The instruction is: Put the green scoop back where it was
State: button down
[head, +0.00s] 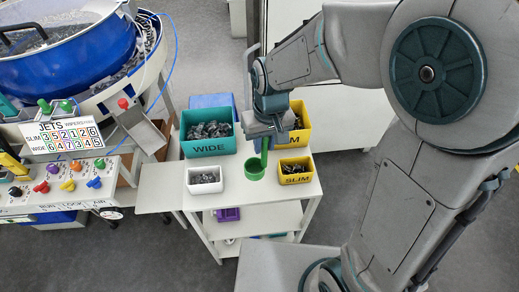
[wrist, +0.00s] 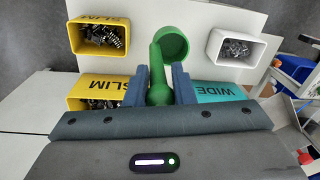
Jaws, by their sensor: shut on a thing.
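The green scoop (head: 255,167) has a round cup and a handle. My gripper (head: 265,137) is shut on its handle, with the scoop below the fingers over the front part of the white cart top (head: 230,184). In the wrist view the scoop's cup (wrist: 172,44) points away from my gripper (wrist: 160,85), and the handle lies between the two blue-grey fingers. The cup is between the small white bin (head: 204,179) and the small yellow SLIM bin (head: 295,171). I cannot tell whether the cup touches the cart top.
Behind stand the teal WIDE bin (head: 208,133) and the large yellow SLIM bin (head: 296,125), partly hidden by my arm. All bins hold metal parts. At left are a blue bowl feeder (head: 70,60) and a control panel (head: 60,182). The cart's side shelf (head: 160,187) is bare.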

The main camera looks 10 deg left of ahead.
aim_at(259, 165)
jog(key=shift+w+a+f, duration=0.1)
jog(key=shift+a+f, duration=0.3)
jog(key=shift+a, duration=0.25)
jog(key=shift+f+p, duration=0.35)
jog(key=shift+f, duration=1.75)
jog(key=shift+f, duration=0.15)
jog(key=c, duration=1.2)
grip_release()
jog(key=shift+c, duration=0.2)
jog(key=r, duration=0.8)
jog(key=d+r, duration=0.1)
jog(key=r, duration=0.3)
jog(key=shift+w+r+b, duration=0.1)
jog(key=shift+r+b, duration=0.2)
jog(key=shift+b, duration=0.05)
